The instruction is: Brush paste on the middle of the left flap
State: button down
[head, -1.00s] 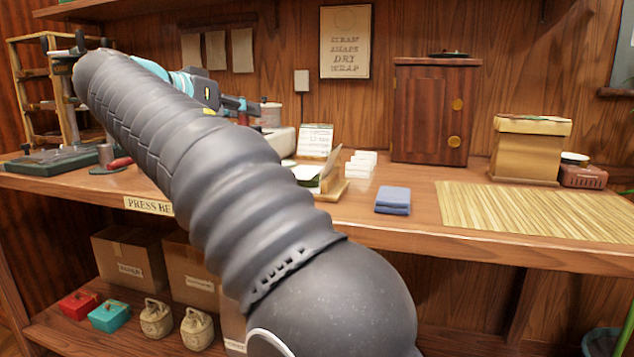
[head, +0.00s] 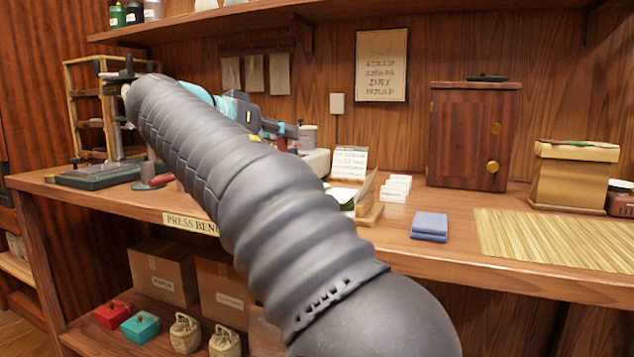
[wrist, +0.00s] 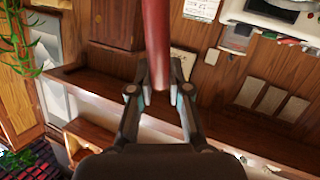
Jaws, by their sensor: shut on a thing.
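In the wrist view my gripper (wrist: 160,98) is shut on a red, rod-like handle (wrist: 157,40), which runs up out of the top of the picture. Its far end is out of view, so I cannot see any bristles or paste. In the head view my gripper (head: 279,130) is small, above the back of the bench and partly behind my arm. I cannot make out the handle there. No flap can be told apart in either view.
The press bench (head: 455,258) holds a card stand (head: 349,163), white blocks (head: 397,187), a folded blue cloth (head: 430,226), a slatted mat (head: 550,238), a wooden cabinet (head: 470,135) and a tan box (head: 572,180). My arm hides the bench's middle left.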

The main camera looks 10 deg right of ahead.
jog(key=shift+w+d+r+m+p, duration=1.65)
jog(key=shift+d+r, duration=1.35)
jog(key=shift+d, duration=1.55)
jog(key=shift+w+d+r+m+p, duration=1.05)
jog(key=shift+w+d+r+p, duration=1.55)
jog(key=shift+d, duration=1.9)
jog(key=shift+s+f+b, duration=0.2)
jog(key=shift+f, duration=0.5)
jog(key=shift+s+f+b, duration=0.2)
jog(key=shift+f, duration=0.45)
jog(key=shift+s+f+b, duration=0.2)
jog(key=shift+f, duration=0.5)
notch_tip(320, 180, down, 5)
jog(key=b, duration=0.5)
jog(key=shift+d+f, duration=0.1)
jog(key=shift+f, duration=0.05)
jog(key=shift+f+b, duration=0.85)
jog(key=shift+b, duration=0.25)
jog(key=shift+s, duration=0.1)
